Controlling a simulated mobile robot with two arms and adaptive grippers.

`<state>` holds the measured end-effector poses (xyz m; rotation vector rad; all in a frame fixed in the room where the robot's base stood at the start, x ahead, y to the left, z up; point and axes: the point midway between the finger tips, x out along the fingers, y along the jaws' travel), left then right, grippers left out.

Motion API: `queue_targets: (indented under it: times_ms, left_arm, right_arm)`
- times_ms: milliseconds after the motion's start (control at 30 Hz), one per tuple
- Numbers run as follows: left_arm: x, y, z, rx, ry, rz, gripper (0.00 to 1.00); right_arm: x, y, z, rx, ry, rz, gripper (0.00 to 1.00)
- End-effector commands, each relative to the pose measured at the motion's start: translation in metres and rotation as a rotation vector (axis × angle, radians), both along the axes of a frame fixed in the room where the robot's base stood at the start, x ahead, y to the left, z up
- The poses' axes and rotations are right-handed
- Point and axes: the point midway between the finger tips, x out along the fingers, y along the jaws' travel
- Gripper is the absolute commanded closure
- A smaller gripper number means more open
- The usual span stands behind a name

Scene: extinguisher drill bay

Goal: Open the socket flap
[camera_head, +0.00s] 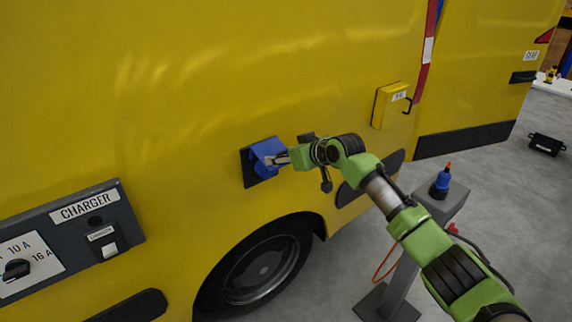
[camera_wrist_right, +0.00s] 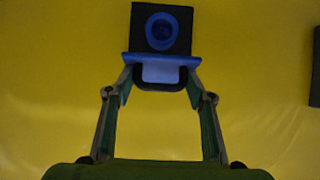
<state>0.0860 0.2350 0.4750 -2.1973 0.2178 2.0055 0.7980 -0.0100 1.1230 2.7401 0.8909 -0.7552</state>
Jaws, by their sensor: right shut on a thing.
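The blue socket flap (camera_head: 266,150) is on a dark square plate (camera_head: 249,172) on the yellow vehicle's side, above the wheel. In the right wrist view the flap (camera_wrist_right: 160,59) stands out from the plate (camera_wrist_right: 141,22), and the round blue socket (camera_wrist_right: 162,31) shows uncovered beyond it. My right gripper (camera_head: 280,159) is at the flap. In the wrist view its fingertips (camera_wrist_right: 160,76) are on either side of the flap, shut on it. My left gripper is in neither view.
A charger panel (camera_head: 85,235) is on the vehicle's side at the left. A yellow box with a hook (camera_head: 387,105) is to the right of the flap. A grey post (camera_head: 405,275) holding a blue plug (camera_head: 441,183) stands on the floor. A black case (camera_head: 546,144) lies farther back.

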Motion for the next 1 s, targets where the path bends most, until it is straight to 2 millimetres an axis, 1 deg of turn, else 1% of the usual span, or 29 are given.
queue_targets:
  times_ms: [33,133,200,500,967,1000]
  left_arm:
    - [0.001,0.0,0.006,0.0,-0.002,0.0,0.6]
    - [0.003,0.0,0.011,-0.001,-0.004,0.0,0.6]
    - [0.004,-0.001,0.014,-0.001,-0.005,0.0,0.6]
    - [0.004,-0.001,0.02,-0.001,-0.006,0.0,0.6]
    - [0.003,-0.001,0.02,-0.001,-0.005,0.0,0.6]
    - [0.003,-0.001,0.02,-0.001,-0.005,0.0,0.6]
  right_arm:
    - [0.004,0.004,0.016,0.011,-0.018,0.0,0.89]
    - [0.006,0.005,0.022,0.009,-0.017,0.0,0.89]
    - [0.008,0.007,0.026,-0.015,0.015,0.001,0.89]
    - [0.011,0.009,0.028,-0.066,0.087,0.002,0.9]
    - [0.01,0.009,0.024,-0.076,0.1,0.002,0.9]
    - [0.01,0.009,0.024,-0.077,0.101,0.002,0.41]
